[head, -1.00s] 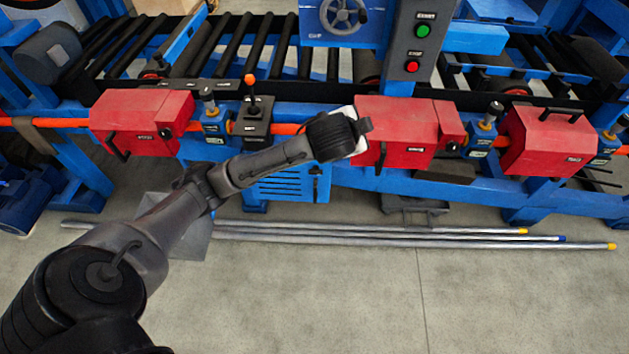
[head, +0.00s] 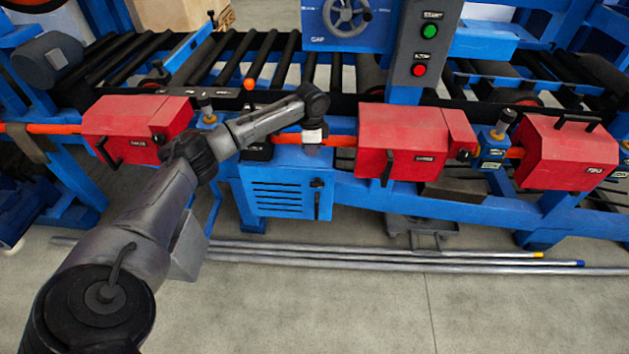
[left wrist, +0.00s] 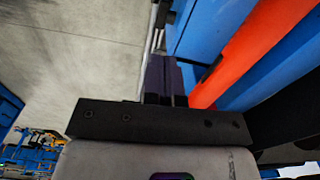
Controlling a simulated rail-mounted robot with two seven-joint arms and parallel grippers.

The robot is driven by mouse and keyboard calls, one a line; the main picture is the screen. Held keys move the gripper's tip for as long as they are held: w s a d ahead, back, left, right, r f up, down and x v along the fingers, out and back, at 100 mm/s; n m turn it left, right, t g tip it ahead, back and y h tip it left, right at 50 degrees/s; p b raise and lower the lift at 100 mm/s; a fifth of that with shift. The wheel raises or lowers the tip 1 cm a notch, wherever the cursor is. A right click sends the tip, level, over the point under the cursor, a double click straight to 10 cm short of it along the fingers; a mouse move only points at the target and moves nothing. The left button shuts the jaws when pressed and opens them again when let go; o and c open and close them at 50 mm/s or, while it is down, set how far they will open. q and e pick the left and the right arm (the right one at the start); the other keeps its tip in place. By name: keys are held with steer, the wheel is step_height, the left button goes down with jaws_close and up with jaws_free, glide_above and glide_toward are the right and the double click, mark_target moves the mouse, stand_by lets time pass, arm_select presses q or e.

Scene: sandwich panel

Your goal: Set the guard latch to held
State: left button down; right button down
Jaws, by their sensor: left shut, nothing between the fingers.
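Several red guard boxes stand along the blue machine: one at left (head: 120,130), one in the middle (head: 402,138) and one at right (head: 566,152). Each has a black handle. I cannot tell which part is the guard latch; a small red block with a dark knob (head: 463,154) sits at the middle guard's right end. My left gripper (head: 312,146) points down by the orange bar, left of the middle guard and apart from it. In the left wrist view its dark fingers (left wrist: 164,80) are shut and empty, beside the orange bar (left wrist: 255,50). My right gripper is out of view.
A blue louvred cabinet (head: 278,195) is below my left gripper. An orange-tipped lever (head: 249,85) stands behind my forearm. A grey post with green and red buttons (head: 420,60) rises behind the middle guard. Long metal rods (head: 400,258) lie on the floor.

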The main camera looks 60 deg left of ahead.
arm_select(q)
steer(key=shift+m, duration=0.4)
steer(key=shift+f, duration=0.15)
steer(key=b, duration=0.6)
glide_toward(313, 185)
step_height(313, 185, down, 6)
steer(key=shift+s+a+r, duration=0.1)
steer(key=shift+a+r, duration=0.05)
steer(key=shift+r, duration=0.1)
steer(key=shift+f+b, duration=0.4)
steer(key=shift+f, duration=0.65)
